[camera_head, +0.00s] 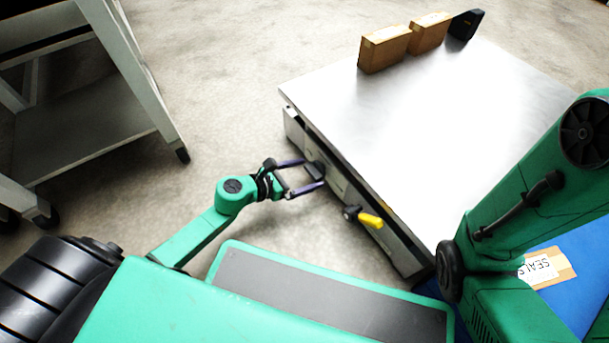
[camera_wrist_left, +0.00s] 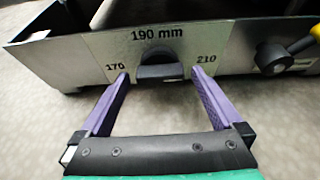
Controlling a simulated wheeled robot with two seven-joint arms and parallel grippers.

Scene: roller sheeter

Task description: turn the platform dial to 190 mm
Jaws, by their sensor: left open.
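The platform dial (camera_wrist_left: 160,71) is a dark knob on the pale front panel (camera_wrist_left: 95,52) of the machine, in the middle of the left wrist view. Above it is the label "190 mm", with "170" to its left and "210" to its right. Which mark the dial points at I cannot tell. In the head view the dial (camera_head: 314,171) is small and partly behind the fingers. My left gripper (camera_wrist_left: 160,76) is open, its purple fingers on either side of the dial with gaps showing. It also shows in the head view (camera_head: 313,174). My right gripper is not in view.
A yellow-handled lever (camera_head: 370,220) sticks out of the panel right of the dial. The steel top (camera_head: 400,120) carries two brown boxes (camera_head: 384,48) and a black item (camera_head: 466,25) at the back. A grey rack (camera_head: 90,120) stands left. A "SEALS" box (camera_head: 548,268) lies right, on blue.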

